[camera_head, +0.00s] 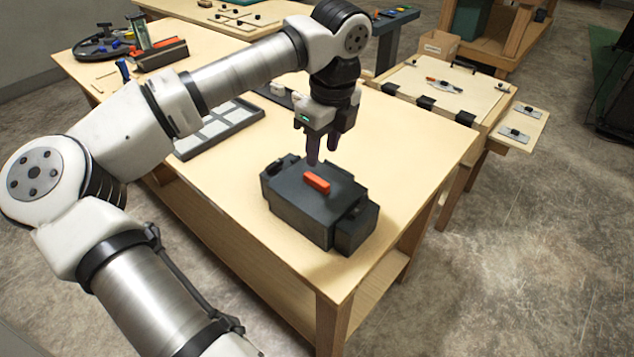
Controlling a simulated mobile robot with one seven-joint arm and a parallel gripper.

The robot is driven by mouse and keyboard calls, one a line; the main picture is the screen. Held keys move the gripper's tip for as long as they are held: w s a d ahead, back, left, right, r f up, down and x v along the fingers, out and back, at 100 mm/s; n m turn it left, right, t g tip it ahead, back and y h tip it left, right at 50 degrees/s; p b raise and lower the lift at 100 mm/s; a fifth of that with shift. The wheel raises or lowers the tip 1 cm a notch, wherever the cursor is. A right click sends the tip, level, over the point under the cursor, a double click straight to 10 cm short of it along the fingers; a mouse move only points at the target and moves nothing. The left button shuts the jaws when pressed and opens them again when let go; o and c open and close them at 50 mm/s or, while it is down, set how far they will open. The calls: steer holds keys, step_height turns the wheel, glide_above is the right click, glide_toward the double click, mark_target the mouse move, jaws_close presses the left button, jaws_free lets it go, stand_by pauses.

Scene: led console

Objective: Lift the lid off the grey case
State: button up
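The grey case (297,213) stands on the wooden table, near its front right corner. Its dark lid (335,195) is on top and carries a red-orange handle bar (317,182). My gripper (322,158) points down just above and behind the handle, over the lid's far side. The two fingers show with a gap between them, and nothing is seen held in it. Whether a fingertip touches the lid cannot be told from this view.
The wooden table (420,150) is bare to the right of the case. A grey grid tray (222,128) lies behind it to the left. A round dark tray and tools fill the far left corner. A lower bench with a hinged panel (437,88) stands at the back right.

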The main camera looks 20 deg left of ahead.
mark_target(317, 178)
steer(key=f, duration=0.2)
steer(key=f+p, duration=0.1)
steer(key=f, duration=0.1)
steer(key=a+f+p, duration=0.1)
steer(key=f, duration=0.2)
steer(key=shift+s+f, duration=0.1)
jaws_close()
